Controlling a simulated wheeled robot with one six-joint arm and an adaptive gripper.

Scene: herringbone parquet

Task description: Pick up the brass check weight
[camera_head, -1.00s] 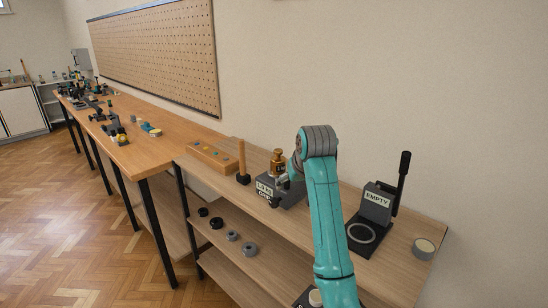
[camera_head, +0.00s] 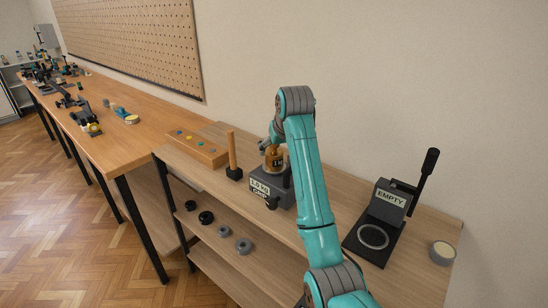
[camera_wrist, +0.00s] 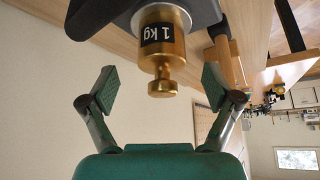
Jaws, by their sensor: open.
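The brass check weight (camera_wrist: 161,42) has a black "1 kg" label and a narrow neck with a knob. In the wrist view it appears upside down, with its knob toward my gripper. My gripper (camera_wrist: 158,88) is open, with one finger pad on each side of the knob and clear gaps between. In the head view the weight (camera_head: 274,158) stands on a grey block with a white label (camera_head: 270,187) on the wooden bench. My arm partly covers the block there, and my gripper (camera_head: 268,146) is beside the weight, its fingers small and partly hidden.
A dark press-like stand labelled "EMPTY" (camera_head: 390,198) with a tall lever is on the right. A round tin (camera_head: 442,252) lies at the bench's right end. Several rings lie on the lower shelf (camera_head: 225,262).

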